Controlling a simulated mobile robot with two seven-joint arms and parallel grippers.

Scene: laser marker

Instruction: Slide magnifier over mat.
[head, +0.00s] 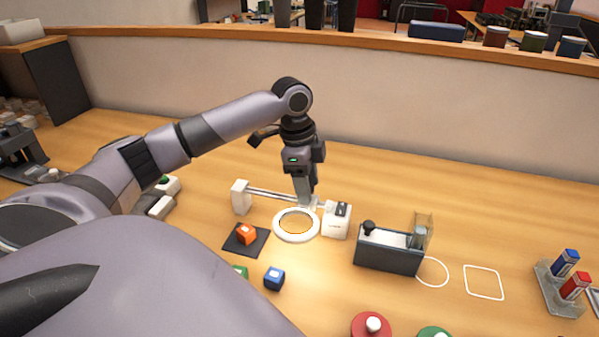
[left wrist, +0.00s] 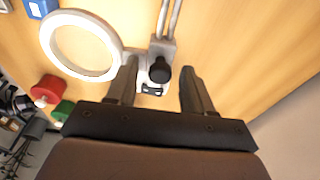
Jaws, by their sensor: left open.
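The magnifier is a white ring (head: 296,224) on a carriage that rides on two metal rails (head: 270,195). The ring stands to the right of the black mat (head: 246,248), apart from it. An orange cube (head: 245,233) sits on the mat. My left gripper (head: 306,203) points down at the carriage, behind the ring. In the left wrist view its fingers are open on either side of the carriage's black knob (left wrist: 160,73), with gaps showing. The magnifier ring (left wrist: 82,46) lies left of the fingers there. My right gripper is not in view.
A white end post (head: 241,197) and a white block (head: 337,222) stand at the rail ends. A blue cube (head: 274,279) and a partly hidden green cube (head: 241,271) lie in front. A dark box (head: 388,250) stands right; a red button (head: 371,327) is nearer.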

